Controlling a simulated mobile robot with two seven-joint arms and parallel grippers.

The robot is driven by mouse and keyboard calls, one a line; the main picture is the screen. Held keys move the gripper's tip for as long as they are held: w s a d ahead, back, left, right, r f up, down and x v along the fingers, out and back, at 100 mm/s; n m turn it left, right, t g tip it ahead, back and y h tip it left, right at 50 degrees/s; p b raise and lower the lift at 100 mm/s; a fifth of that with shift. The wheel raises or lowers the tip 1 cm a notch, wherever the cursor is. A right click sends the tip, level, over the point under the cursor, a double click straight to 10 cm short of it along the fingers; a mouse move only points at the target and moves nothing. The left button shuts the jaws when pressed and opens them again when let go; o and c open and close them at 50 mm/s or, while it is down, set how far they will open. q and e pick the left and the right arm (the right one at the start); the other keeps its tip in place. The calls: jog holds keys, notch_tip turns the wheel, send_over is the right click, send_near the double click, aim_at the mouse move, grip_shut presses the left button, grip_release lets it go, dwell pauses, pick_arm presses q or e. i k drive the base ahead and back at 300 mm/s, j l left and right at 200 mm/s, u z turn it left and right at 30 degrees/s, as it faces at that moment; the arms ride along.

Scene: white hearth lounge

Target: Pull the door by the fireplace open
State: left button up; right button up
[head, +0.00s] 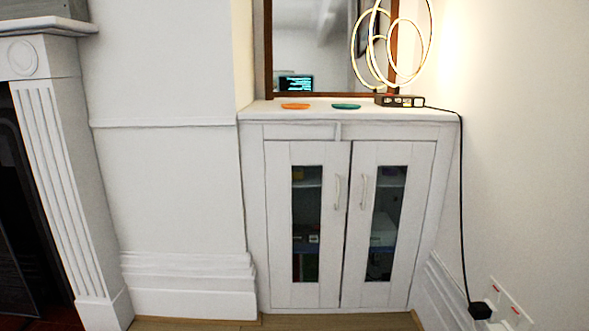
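A white cabinet (288,130) stands in the alcove to the right of the fireplace (52,150). Its left door (328,225) is the one nearer the fireplace and has a narrow glass pane with a pale vertical handle (337,192) near its right edge. The right door (410,225) has a matching handle (363,192) near its left edge. Both doors look shut, with a thin dark gap between them. Items on shelves show dimly through the panes. Neither of my grippers is in the head view.
An orange dish (295,106), a teal dish (346,106), a ring lamp (380,45) and a black power strip (400,101) are on the cabinet top. A black cord (461,200) hangs to a wall socket (497,300) at right. The visible wooden floor (290,321) before the doors is clear.

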aim_at(334, 157)
jog(key=j+z, duration=0.25)
jog(key=j, duration=0.3)
jog(key=j+z, duration=0.25)
jog(key=j, duration=0.3)
jog(key=i, duration=1)
